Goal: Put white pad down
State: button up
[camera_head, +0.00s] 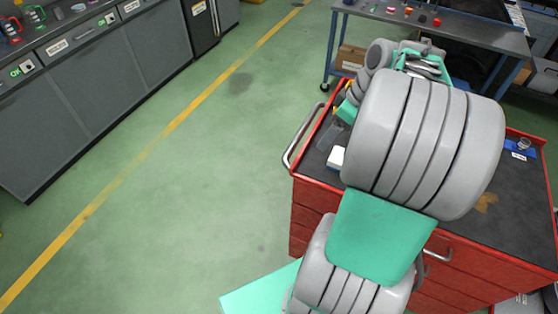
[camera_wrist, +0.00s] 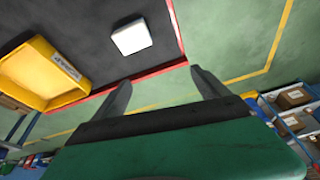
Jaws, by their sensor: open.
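The white pad (camera_wrist: 131,37) lies on the dark top of the red cabinet (camera_wrist: 150,72) in the wrist view, close to the cabinet's red edge. In the head view the white pad (camera_head: 336,158) shows as a small white block beside my arm, on the left part of the cabinet's top. My gripper (camera_wrist: 158,85) is open, its two dark fingers spread wide with nothing between them. The pad is apart from both fingertips. In the head view my arm hides the gripper and much of the cabinet top.
A yellow bin (camera_wrist: 42,75) stands near the pad in the wrist view. A blue labelled item (camera_head: 520,148) lies on the cabinet's right side. A grey table (camera_head: 460,32) with small items stands behind. Grey cabinets (camera_head: 90,85) line the left. The green floor (camera_head: 200,170) between is clear.

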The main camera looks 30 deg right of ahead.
jog(key=s+a+m+h, duration=0.1)
jog(key=s+a+m, duration=0.1)
jog(key=a, duration=0.9)
jog(key=s+a+r+m+t+h, duration=0.1)
jog(key=a+m, duration=0.3)
jog(key=a, duration=0.8)
jog(key=shift+s+r, duration=0.2)
jog(key=shift+s, duration=0.6)
jog(key=shift+c, duration=0.6)
